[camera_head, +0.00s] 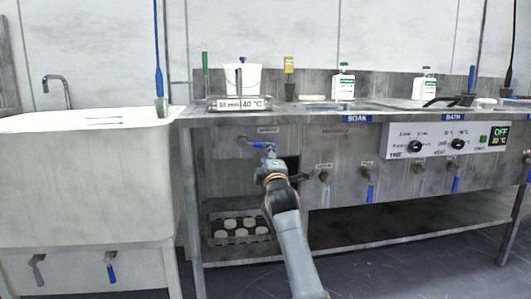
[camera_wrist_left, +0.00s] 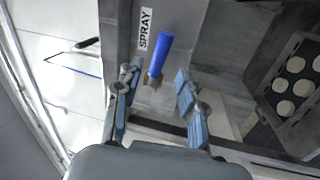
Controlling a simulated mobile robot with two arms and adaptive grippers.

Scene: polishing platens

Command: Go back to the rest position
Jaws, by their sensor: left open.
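My left gripper (camera_head: 270,160) is in front of the steel bench, its arm reaching up from the bottom of the head view. In the left wrist view the two blue-grey fingers (camera_wrist_left: 155,103) are spread apart with nothing held between them. A valve with a blue lever (camera_wrist_left: 162,52) lies just ahead of the fingertips, beside the SPRAY label (camera_wrist_left: 145,29). The blue lever also shows in the head view (camera_head: 260,145), just above the gripper. Whether the fingers touch the valve I cannot tell. My right gripper is not in either view.
A white sink (camera_head: 75,190) stands at the left. The steel bench (camera_head: 350,145) carries bottles and a white bucket (camera_head: 235,80). More taps with blue levers (camera_head: 369,193) stick out of its front. A tray of round pale discs (camera_head: 238,240) sits on the lower shelf.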

